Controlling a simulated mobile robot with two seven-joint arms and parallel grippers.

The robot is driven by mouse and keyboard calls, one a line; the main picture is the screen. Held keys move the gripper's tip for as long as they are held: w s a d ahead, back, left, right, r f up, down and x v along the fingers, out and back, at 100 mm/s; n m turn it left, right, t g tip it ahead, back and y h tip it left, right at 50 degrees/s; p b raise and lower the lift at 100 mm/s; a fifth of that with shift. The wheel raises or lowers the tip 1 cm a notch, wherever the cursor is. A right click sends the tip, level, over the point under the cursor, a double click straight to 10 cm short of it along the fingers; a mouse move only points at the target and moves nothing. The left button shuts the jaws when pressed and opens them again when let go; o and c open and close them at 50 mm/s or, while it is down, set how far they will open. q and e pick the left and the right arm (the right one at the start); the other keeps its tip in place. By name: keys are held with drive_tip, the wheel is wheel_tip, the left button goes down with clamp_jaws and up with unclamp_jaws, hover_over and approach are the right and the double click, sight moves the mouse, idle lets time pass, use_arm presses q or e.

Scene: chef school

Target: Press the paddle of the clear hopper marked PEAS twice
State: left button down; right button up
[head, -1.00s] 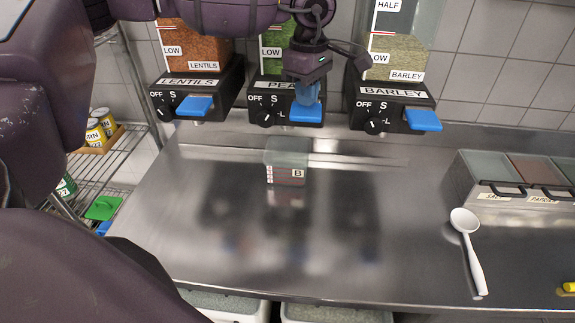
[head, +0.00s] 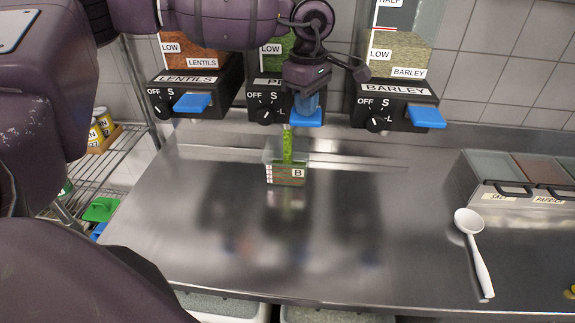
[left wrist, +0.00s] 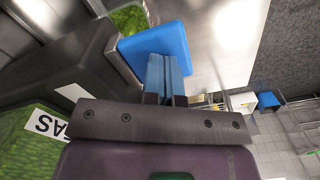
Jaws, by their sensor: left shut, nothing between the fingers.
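The clear hopper marked PEAS (head: 270,52) hangs in the middle of three hoppers, with green peas inside. Its blue paddle (head: 308,119) sticks out below its black base (head: 258,92); the paddle also shows in the left wrist view (left wrist: 155,42). My left gripper (head: 310,104) is shut and empty, its blue fingertips against the paddle from above. They also show in the left wrist view (left wrist: 165,72). A green stream of peas (head: 287,145) falls from the hopper into a clear container marked B (head: 297,172), which has green peas in its bottom. My right gripper is not in view.
The LENTILS hopper (head: 187,78) and BARLEY hopper (head: 393,92), each with a blue paddle, hang close on either side. A white ladle (head: 475,250) and lidded spice bins (head: 510,180) are at the right. The steel counter's (head: 330,240) middle is clear.

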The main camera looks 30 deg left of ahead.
use_arm(q)
drive_tip(key=shift+f, duration=0.55)
drive_tip(key=shift+r, duration=0.1)
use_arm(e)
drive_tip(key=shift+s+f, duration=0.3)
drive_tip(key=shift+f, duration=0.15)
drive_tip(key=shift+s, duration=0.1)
use_arm(q)
drive_tip(key=shift+r, duration=0.15)
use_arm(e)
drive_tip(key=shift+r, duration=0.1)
use_arm(q)
drive_tip(key=shift+r+p, duration=0.85)
drive_tip(key=shift+r, duration=0.8)
drive_tip(key=shift+r+p, duration=0.4)
drive_tip(key=shift+r, duration=0.35)
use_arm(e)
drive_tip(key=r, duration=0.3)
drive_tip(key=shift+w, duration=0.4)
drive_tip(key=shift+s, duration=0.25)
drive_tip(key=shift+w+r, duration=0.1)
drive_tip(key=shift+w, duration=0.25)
